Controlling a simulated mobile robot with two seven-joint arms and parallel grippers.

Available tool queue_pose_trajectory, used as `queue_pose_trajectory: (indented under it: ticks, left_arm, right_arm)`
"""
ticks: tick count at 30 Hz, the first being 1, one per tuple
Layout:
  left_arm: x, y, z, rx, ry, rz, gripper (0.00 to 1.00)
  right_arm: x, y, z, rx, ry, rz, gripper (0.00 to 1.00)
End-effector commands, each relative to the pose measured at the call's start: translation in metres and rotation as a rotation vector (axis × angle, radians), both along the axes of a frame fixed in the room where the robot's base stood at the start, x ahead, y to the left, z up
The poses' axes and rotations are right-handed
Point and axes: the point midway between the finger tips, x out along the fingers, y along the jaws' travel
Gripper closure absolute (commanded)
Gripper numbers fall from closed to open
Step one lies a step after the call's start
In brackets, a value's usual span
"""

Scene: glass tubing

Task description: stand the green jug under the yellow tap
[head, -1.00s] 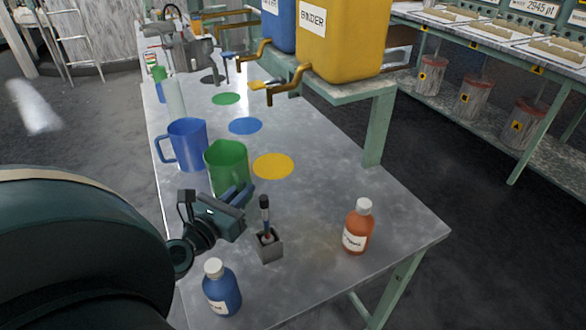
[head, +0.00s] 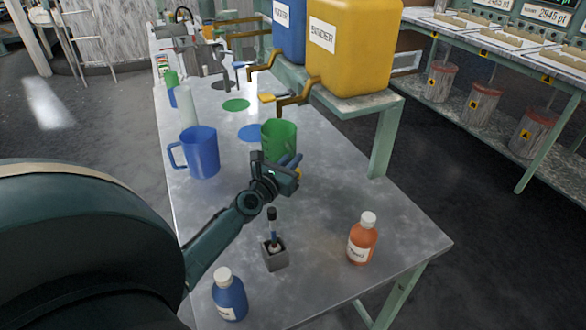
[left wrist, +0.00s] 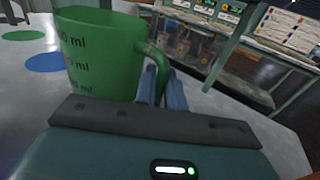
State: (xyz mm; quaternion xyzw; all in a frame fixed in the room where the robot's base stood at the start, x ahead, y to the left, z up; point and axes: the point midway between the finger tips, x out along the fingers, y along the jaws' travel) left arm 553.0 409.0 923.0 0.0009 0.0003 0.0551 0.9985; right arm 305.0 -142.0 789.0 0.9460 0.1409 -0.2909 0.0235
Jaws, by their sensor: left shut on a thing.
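The green jug (head: 278,138) is upright below the yellow tap (head: 290,97), which comes off the yellow BINDER tank (head: 350,50). My left gripper (head: 292,164) is on the near side of the jug, its blue fingers shut on the jug's handle. The left wrist view shows the jug (left wrist: 97,55) with ml marks and the blue fingers (left wrist: 163,90) at the handle. The yellow disc (head: 299,172) is mostly hidden by the jug and gripper. I cannot tell whether the jug's base touches the table. My right gripper is not in view.
A blue jug (head: 200,152) stands left of the green one. A pen holder (head: 274,258), an orange bottle (head: 362,240) and a blue bottle (head: 229,297) stand on the near table (head: 330,200). A green stand leg (head: 386,140) rises to the right.

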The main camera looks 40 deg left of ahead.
Motion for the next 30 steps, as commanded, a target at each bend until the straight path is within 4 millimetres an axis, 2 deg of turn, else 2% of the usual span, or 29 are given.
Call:
queue_pose_trajectory:
  ticks: [1, 3, 7, 13, 20, 21, 28, 30]
  left_arm:
    - [0.008, 0.001, 0.002, 0.003, -0.005, 0.000, 1.00]
    - [0.006, 0.001, -0.019, 0.006, 0.002, -0.001, 1.00]
    - [0.006, 0.001, -0.033, 0.005, 0.000, -0.002, 1.00]
    - [0.006, 0.001, -0.034, 0.001, -0.003, 0.000, 1.00]
    - [0.005, 0.001, -0.038, 0.001, -0.002, 0.000, 1.00]
    - [0.005, 0.001, -0.039, 0.000, -0.001, 0.000, 0.88]
    - [0.005, 0.000, -0.037, 0.000, -0.001, 0.000, 0.70]
    - [0.005, 0.000, -0.037, 0.000, -0.001, 0.000, 0.67]
  right_arm:
    - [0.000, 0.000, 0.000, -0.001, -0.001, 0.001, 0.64]
    - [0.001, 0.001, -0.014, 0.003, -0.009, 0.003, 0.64]
    - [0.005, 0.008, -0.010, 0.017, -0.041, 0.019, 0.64]
    - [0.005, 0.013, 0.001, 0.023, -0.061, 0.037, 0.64]
    - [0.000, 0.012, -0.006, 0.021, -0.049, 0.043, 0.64]
    - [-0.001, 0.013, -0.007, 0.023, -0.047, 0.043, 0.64]
    - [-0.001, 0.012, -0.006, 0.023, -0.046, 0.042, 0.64]
    - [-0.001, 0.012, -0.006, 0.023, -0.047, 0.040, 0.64]
